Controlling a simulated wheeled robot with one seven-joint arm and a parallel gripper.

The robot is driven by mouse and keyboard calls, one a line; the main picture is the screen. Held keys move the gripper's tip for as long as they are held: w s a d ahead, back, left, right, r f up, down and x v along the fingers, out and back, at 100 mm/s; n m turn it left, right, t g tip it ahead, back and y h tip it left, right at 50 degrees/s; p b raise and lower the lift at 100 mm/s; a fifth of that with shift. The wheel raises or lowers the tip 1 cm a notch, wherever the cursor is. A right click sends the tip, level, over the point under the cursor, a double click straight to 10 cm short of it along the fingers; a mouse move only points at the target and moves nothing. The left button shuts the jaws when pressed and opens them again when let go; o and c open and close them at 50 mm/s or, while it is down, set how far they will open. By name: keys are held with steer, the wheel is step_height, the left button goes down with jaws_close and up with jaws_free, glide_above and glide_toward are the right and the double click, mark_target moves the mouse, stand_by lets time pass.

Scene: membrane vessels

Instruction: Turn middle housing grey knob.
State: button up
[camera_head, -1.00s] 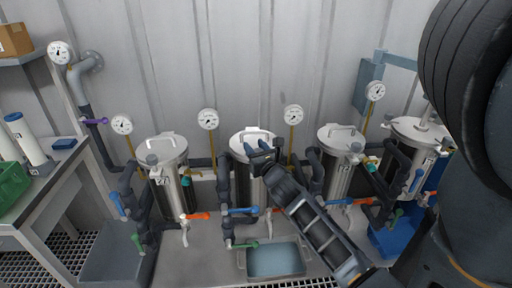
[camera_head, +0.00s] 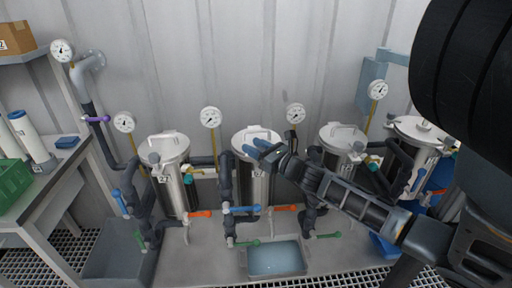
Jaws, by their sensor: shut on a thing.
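The middle housing (camera_head: 250,134) is a steel vessel with a round lid and a bar handle, standing near the centre. My gripper (camera_head: 252,149) reaches in from the right, over the front of its lid. My forearm covers part of the space right of the vessel.
Similar housings stand to the left (camera_head: 165,148) and right (camera_head: 343,135). Dark pipes, coloured valve levers and gauges (camera_head: 211,117) crowd between them. A grey basin (camera_head: 275,259) lies below in front. A bench with a green crate (camera_head: 12,180) is at left.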

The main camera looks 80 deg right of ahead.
steer(key=shift+w+a+f+n+t+y, duration=0.1)
steer(key=shift+n+t+y, duration=0.45)
steer(key=shift+y, duration=0.4)
steer(key=shift+a+n+t+y, duration=0.1)
steer(key=shift+n+t+y, duration=0.25)
steer(key=shift+n+y, duration=0.5)
steer(key=shift+y, duration=0.4)
steer(key=o, duration=1)
steer(key=shift+c, duration=0.2)
steer(key=v, duration=0.7)
steer(key=shift+s, duration=0.4)
steer(key=shift+a, duration=0.15)
